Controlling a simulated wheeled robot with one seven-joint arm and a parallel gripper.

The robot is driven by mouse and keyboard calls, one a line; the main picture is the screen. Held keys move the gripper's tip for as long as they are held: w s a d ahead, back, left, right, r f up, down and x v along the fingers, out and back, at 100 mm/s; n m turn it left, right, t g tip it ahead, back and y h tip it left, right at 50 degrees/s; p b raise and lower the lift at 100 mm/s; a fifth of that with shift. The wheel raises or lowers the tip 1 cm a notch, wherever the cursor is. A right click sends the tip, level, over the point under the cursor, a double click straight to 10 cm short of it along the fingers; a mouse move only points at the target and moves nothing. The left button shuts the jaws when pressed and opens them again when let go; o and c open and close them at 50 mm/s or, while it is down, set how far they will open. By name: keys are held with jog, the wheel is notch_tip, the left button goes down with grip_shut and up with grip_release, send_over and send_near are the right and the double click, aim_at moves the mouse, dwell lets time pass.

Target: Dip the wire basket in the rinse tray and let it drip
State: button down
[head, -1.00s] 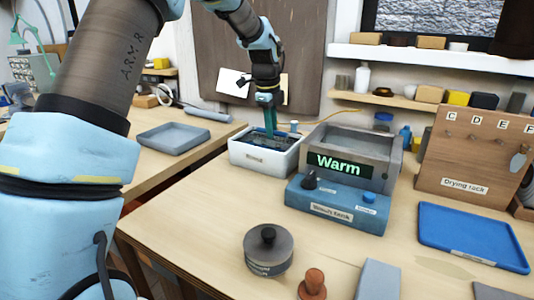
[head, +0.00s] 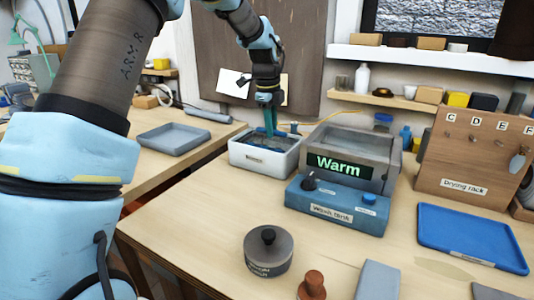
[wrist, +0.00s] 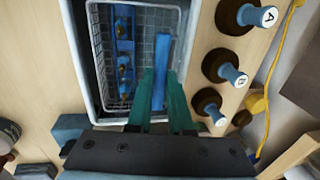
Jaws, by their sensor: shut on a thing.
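The white rinse tray (head: 262,159) stands at the back left of the bench, left of the wash tank. My gripper (head: 270,134) points down into it in the head view. In the wrist view, the wire basket (wrist: 104,72) lies inside the tray walls and holds several blue parts (wrist: 124,62) with brass-coloured pieces. The exact grip point and the water level on the basket are hard to see.
The wash tank (head: 338,212) reads "Warm". The drying rack (head: 463,165) and a blue tray (head: 470,235) are at right. A round lidded pot (head: 268,252) stands in front.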

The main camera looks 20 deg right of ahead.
jog(key=shift+r+p, duration=3.15)
jog(key=shift+r, duration=0.95)
jog(key=shift+r+p, duration=1.75)
jog(key=shift+r, duration=0.25)
